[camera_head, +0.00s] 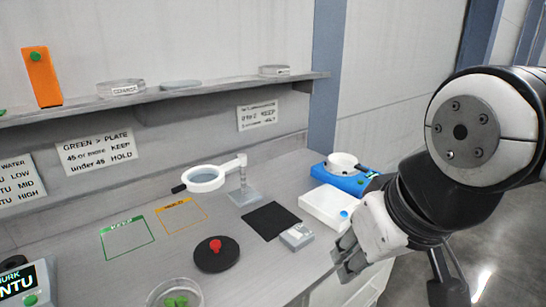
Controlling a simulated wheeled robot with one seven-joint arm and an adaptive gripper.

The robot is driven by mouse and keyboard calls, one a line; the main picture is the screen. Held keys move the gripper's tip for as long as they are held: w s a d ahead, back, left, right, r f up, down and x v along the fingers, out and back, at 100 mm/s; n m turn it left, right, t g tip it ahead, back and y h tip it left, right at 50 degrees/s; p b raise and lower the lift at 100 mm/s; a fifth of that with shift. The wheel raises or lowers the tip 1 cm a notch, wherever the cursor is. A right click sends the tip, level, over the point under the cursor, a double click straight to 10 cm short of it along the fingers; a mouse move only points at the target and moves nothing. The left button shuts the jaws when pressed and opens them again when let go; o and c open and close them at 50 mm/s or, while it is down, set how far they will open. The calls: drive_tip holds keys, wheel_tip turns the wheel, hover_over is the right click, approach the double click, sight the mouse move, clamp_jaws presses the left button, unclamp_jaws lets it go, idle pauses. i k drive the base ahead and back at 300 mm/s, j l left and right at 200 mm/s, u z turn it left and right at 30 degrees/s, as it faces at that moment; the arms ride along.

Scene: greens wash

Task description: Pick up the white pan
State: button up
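I see no object held; whether the fingers are open or shut is unclear.
A small grey device (297,237) and a black mat (271,221) lie left of the pan. A white ring magnifier (204,179) stands further back. A dark disc with a red knob (216,254) and a clear dish (175,294) are at the front.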

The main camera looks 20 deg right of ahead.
sight(338, 162)
drive_tip(key=z, duration=0.65)
drive_tip(key=i+l+u, duration=0.1)
drive_tip(key=u, duration=0.5)
drive_tip(key=i+l+u, duration=0.25)
drive_tip(key=l, duration=0.15)
drive_tip(key=l+u, duration=0.25)
drive_tip(key=l, duration=0.15)
drive_tip(key=i+l+u, duration=0.25)
drive_tip(key=l, duration=1.1)
drive_tip(key=i+l+u, duration=0.1)
drive_tip(key=l, duration=0.8)
drive_tip(key=i+j, duration=0.05)
